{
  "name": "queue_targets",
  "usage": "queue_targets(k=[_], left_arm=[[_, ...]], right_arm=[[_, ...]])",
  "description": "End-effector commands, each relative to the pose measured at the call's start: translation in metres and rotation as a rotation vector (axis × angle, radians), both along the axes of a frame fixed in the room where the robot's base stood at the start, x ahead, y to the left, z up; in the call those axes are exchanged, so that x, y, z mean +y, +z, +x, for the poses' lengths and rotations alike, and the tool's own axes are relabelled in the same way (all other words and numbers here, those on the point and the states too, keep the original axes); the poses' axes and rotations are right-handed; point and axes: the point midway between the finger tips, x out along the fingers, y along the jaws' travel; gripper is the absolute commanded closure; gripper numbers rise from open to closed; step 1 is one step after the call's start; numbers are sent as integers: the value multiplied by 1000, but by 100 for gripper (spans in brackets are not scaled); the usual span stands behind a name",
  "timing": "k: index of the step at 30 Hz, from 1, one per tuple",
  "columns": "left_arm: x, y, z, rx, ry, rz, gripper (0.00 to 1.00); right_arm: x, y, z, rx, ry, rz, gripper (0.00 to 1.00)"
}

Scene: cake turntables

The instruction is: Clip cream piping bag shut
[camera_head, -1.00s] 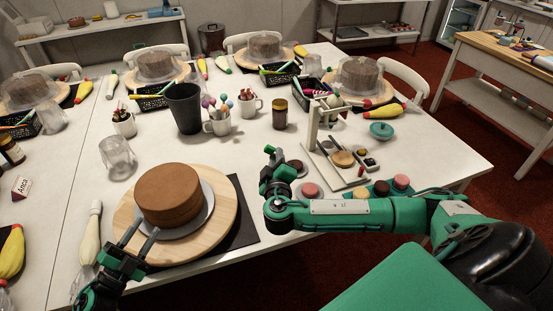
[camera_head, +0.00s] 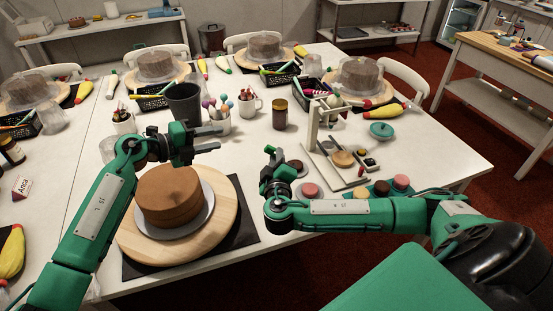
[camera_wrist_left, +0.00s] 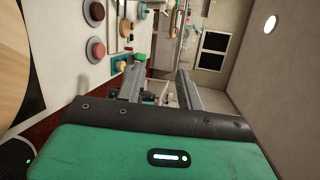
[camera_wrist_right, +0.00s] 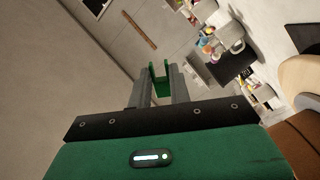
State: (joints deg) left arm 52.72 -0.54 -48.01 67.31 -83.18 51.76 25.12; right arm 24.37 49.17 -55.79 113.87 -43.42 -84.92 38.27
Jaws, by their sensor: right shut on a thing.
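My right gripper (camera_head: 270,154) is held low over the front of the table, right of the cake. In the right wrist view it is shut (camera_wrist_right: 159,72) on a small green clip (camera_wrist_right: 161,88) between its fingertips. My left gripper (camera_head: 214,138) is open and empty, raised above the back right of the chocolate cake. Its parted fingers also show in the left wrist view (camera_wrist_left: 161,74). The cream piping bag is hidden behind my left arm in the head view. It is not clear in either wrist view.
The chocolate cake (camera_head: 170,200) stands on a wooden turntable (camera_head: 225,228) at the front. A dark cup (camera_head: 184,102), a mug of cake pops (camera_head: 218,121), a brown jar (camera_head: 280,113) and a white press stand (camera_head: 313,130) are behind. Yellow bags lie elsewhere.

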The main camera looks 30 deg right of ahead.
Motion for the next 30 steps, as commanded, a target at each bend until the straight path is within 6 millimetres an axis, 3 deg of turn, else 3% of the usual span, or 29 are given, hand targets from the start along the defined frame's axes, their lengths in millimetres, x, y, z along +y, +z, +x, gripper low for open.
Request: queue_targets(k=[1,3,9,17,30], left_arm=[[-16,-1,-9,-37,-42,71,63],[-30,-6,-19,-77,-82,158,63],[-47,-15,-30,-142,-134,299,63],[-65,-27,-34,-147,-141,317,63],[-115,-57,-37,-148,-140,315,63]], right_arm=[[0,0,0,0,0,0,93],[0,0,0,0,0,0,93],[0,0,0,0,0,0,93],[0,0,0,0,0,0,93],[0,0,0,0,0,0,93]])
